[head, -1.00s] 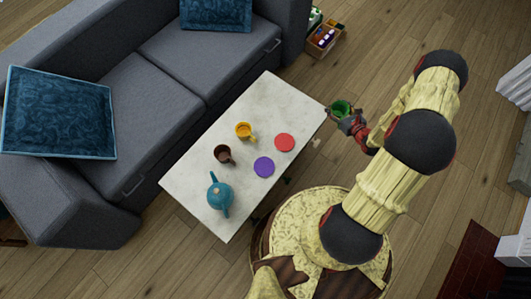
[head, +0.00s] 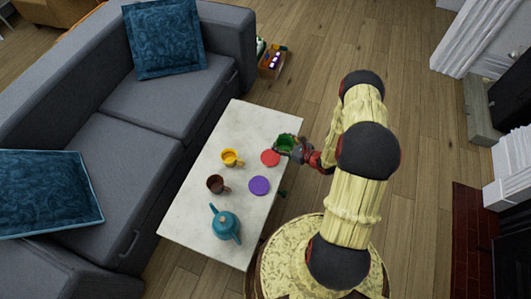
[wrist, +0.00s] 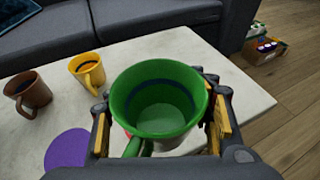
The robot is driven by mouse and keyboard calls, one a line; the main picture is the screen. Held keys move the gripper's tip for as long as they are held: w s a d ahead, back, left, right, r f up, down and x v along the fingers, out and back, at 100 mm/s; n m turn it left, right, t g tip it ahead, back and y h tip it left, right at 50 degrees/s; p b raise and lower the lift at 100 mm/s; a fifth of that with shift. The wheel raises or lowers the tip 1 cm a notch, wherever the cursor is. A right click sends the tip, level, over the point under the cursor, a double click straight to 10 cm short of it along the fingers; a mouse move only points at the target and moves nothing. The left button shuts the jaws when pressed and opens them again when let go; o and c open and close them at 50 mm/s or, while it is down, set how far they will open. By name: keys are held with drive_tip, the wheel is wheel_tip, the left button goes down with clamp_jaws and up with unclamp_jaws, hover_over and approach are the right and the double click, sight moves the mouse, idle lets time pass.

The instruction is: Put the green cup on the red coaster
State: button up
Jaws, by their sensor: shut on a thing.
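The green cup (head: 286,142) is upright in my gripper (head: 285,149), which is shut on it near the right edge of the table. In the wrist view the green cup (wrist: 159,100) fills the middle, with the fingers of my gripper (wrist: 162,130) on either side and its handle toward the camera. The red coaster (head: 270,158) lies flat on the table, just left of and below the cup in the head view. In the wrist view the cup hides most of the coaster. I cannot tell the cup's exact height above the table.
On the white table (head: 190,222) stand a yellow cup (head: 229,158), a brown cup (head: 216,184) and a teal teapot (head: 224,223). A purple coaster (head: 259,185) lies beside the red one. A grey sofa (head: 130,150) runs along the table's left side.

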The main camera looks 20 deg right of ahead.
drive_tip(key=b, duration=0.3)
hover_over(265, 153)
drive_tip(key=f, duration=0.6)
drive_tip(key=shift+s+d+f, duration=0.15)
drive_tip(key=shift+d, duration=0.05)
drive_tip(key=shift+a+f+b, duration=0.1)
drive_tip(key=shift+f+b, duration=0.95)
drive_tip(key=shift+f, duration=0.65)
drive_tip(key=shift+f, duration=0.2)
drive_tip(key=o, duration=1.4)
drive_tip(key=shift+c, duration=0.2)
drive_tip(key=shift+o, duration=0.3)
drive_tip(key=shift+r, duration=0.1)
